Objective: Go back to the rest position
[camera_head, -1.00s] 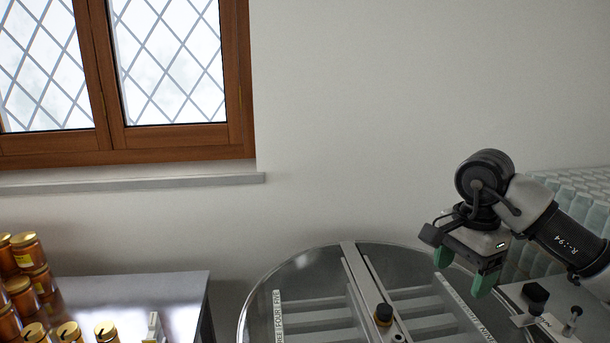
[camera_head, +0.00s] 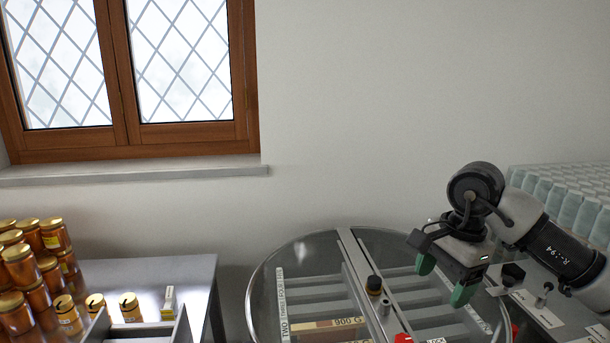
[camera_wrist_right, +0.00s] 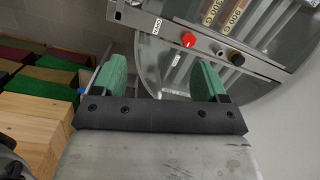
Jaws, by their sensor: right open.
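My right gripper (camera_head: 443,281) has green fingertips and hangs over the right part of the round metal tank with a clear lid (camera_head: 262,290). In the right wrist view the two green fingers of the gripper (camera_wrist_right: 168,82) stand well apart with nothing between them. The tank's crossbar with a red button (camera_wrist_right: 189,40) and a black knob (camera_wrist_right: 237,58) shows beyond the fingers. My left gripper is not in view.
Honey jars (camera_head: 52,234) with gold lids are stacked on a steel table (camera_head: 190,268) at the left. Several pale containers (camera_head: 565,190) stand at the right by the wall. Wooden blocks (camera_wrist_right: 30,118) lie left in the wrist view. A window (camera_head: 130,75) is above.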

